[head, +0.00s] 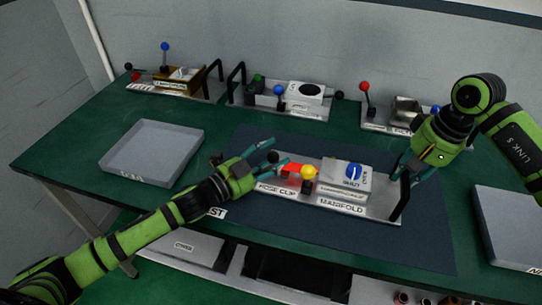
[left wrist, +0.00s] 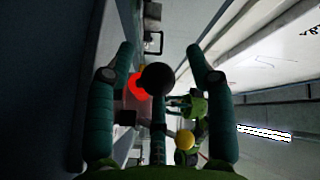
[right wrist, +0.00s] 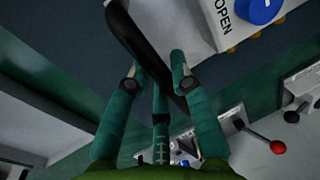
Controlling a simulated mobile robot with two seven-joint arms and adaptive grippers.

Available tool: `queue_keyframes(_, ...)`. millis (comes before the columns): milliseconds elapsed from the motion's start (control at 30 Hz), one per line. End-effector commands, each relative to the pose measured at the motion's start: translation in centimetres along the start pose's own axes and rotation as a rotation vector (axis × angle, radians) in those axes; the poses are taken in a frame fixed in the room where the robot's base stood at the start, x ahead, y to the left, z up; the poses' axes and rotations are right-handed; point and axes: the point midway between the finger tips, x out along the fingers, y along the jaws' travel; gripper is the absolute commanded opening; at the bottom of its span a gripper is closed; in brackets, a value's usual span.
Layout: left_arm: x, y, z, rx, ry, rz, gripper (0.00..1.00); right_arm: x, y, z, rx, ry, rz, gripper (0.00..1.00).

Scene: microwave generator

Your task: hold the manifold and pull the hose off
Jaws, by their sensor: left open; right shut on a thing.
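The manifold (head: 345,178) is a grey block with a blue knob (head: 353,171), on a metal plate labelled MANIFOLD and HOSE CLIP. A black bar handle (head: 403,196) stands at its right end. My right gripper (head: 399,172) is shut on this handle; the handle lies between its fingers in the right wrist view (right wrist: 140,45). At the plate's left part are a red piece (head: 291,170), a yellow ball (head: 308,172) and a black ball (head: 273,156). My left gripper (head: 274,155) is open, its fingers either side of the black ball (left wrist: 157,79). I cannot clearly make out the hose.
A grey tray (head: 152,150) sits left on the green table and another tray (head: 510,225) at the right edge. Several fixtures with levers stand along the back, including a white box (head: 306,94). A dark mat (head: 330,240) in front of the manifold is clear.

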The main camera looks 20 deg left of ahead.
Motion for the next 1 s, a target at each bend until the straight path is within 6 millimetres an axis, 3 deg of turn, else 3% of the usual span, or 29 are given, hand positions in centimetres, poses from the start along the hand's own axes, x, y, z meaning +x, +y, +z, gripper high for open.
queue_keyframes(167, 0.0, 0.1, 0.0, 0.000, 0.000, 0.000, 0.54, 0.6, 0.4, 0.2, 0.005, -0.010, 0.010, 0.00)
queue_keyframes(200, 0.0, 0.0, 0.0, 0.000, 0.000, 0.000, 0.50, 0.6, 0.4, 0.2, 0.005, -0.010, 0.010, 0.00)
queue_keyframes(333, 0.0, 0.0, 0.0, 0.000, 0.000, -0.001, 0.00, 0.6, 0.4, 0.2, 0.005, -0.010, 0.010, 0.00)
queue_keyframes(633, -0.2, -0.2, 0.2, 0.002, 0.000, -0.003, 0.00, 0.5, 0.4, 0.2, 0.004, -0.011, 0.010, 0.00)
queue_keyframes(1000, -3.2, -3.0, 4.0, 0.004, -0.002, -0.005, 0.00, 0.5, 0.5, 0.2, 0.006, -0.011, 0.013, 0.00)
